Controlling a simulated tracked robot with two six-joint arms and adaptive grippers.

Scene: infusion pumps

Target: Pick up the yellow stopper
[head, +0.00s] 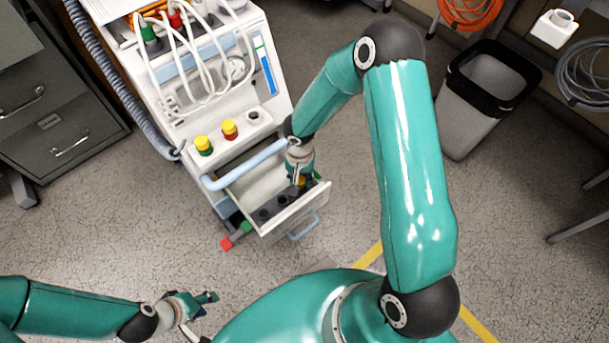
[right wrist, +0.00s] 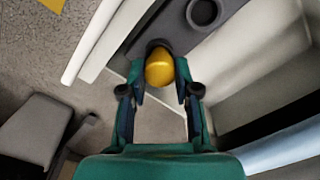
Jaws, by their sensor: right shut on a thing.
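The yellow stopper (right wrist: 159,70) sits between the two fingers of my right gripper (right wrist: 159,85) in the right wrist view, at the dark holder in the open drawer. In the head view a small part of the stopper (head: 301,181) shows below my right gripper (head: 299,178), which reaches down into the drawer (head: 262,228). My right gripper is shut on the stopper. Whether the stopper is clear of its hole cannot be told. My left gripper (head: 207,298) is low at the left over the floor, away from the cart; its fingers are too small to judge.
The white pump cart (head: 215,90) carries looped tubes, a yellow-and-green stopper (head: 203,145) and a yellow-and-red stopper (head: 230,129). A light blue handle bar (head: 245,165) runs above the drawer. A waste bin (head: 483,95) stands right, a cabinet (head: 50,110) left.

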